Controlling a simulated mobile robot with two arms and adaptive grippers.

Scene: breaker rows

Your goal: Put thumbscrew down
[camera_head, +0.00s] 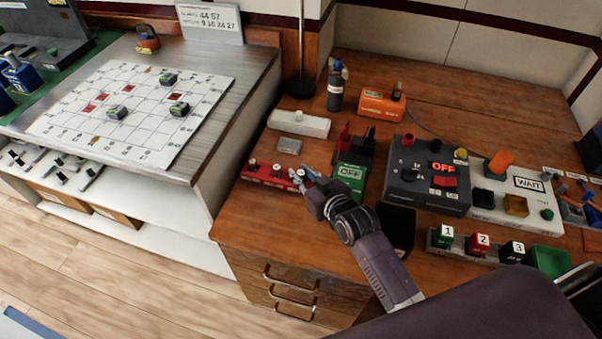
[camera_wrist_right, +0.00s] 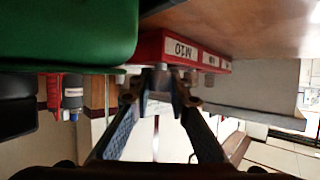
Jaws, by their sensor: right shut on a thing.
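A red rack (camera_head: 265,178) lies on the wooden desk with several pale-topped thumbscrews (camera_head: 276,168) along it. It also shows upside down in the right wrist view (camera_wrist_right: 207,58), with an M10 label on its end block. My right gripper (camera_head: 304,181) is at the right end of this rack. In the wrist view its fingertips (camera_wrist_right: 160,97) are shut on a small grey thumbscrew (camera_wrist_right: 161,80), right at the M10 block. The fingers hide much of the thumbscrew, and I cannot tell whether it is seated in the rack. My left gripper is not in view.
A green OFF box (camera_head: 350,177) stands close to the right of my gripper. A grey block (camera_head: 290,145) and a white bar (camera_head: 299,123) lie behind the rack. A dark control box (camera_head: 427,175) is further right. Bare desk (camera_head: 262,222) lies in front.

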